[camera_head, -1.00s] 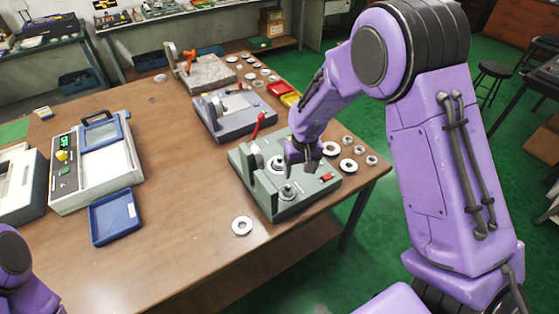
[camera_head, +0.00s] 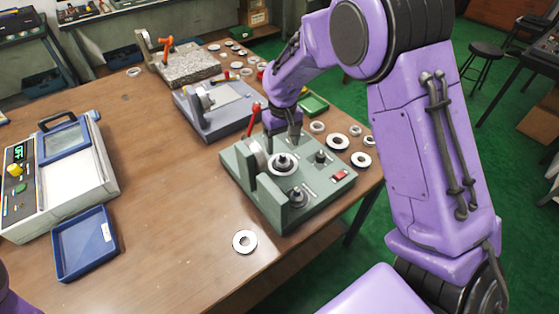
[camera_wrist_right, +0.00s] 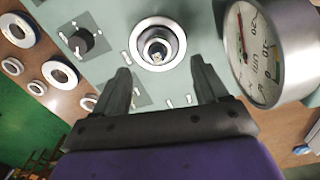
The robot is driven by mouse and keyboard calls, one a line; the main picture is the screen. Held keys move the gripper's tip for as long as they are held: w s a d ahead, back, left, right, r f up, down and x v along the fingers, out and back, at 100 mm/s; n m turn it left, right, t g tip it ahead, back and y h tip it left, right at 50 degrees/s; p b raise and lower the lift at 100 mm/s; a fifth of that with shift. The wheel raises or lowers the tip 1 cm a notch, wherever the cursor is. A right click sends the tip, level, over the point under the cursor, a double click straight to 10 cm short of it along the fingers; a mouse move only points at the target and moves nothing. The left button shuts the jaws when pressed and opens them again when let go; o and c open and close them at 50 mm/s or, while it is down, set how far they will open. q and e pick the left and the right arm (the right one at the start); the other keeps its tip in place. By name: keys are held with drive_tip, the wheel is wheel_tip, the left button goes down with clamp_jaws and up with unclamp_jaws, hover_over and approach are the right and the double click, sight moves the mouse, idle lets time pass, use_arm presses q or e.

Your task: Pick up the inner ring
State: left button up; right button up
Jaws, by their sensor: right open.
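A pale metal ring (camera_head: 283,166) sits around the middle post of the green gauge fixture (camera_head: 262,192). In the right wrist view this ring (camera_wrist_right: 140,54) circles the dark post, just beyond my fingertips. Which ring counts as the inner ring is not clear from the pictures. My right gripper (camera_head: 283,143) is above the back of the fixture, with its fingers pointing down. The right wrist view shows my right gripper (camera_wrist_right: 160,72) open, with nothing between its two fingers and the ring centred ahead of the gap. My left gripper is out of view.
A round dial gauge (camera_wrist_right: 283,50) stands close beside my right fingers. A loose ring (camera_head: 244,242) lies in front of the fixture, and several more lie at the table's right edge. A blue tray (camera_head: 85,243) and grey fixture (camera_head: 222,110) stand left and behind.

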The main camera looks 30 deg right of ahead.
sight(284, 156)
drive_tip(key=f, duration=0.3)
drive_tip(key=f+p, duration=0.1)
drive_tip(key=f, duration=0.2)
drive_tip(key=shift+s+d+f, duration=0.1)
drive_tip(key=shift+d+f, duration=0.1)
drive_tip(key=shift+f, duration=0.1)
drive_tip(key=c, duration=1.2)
drive_tip(key=shift+c, duration=0.2)
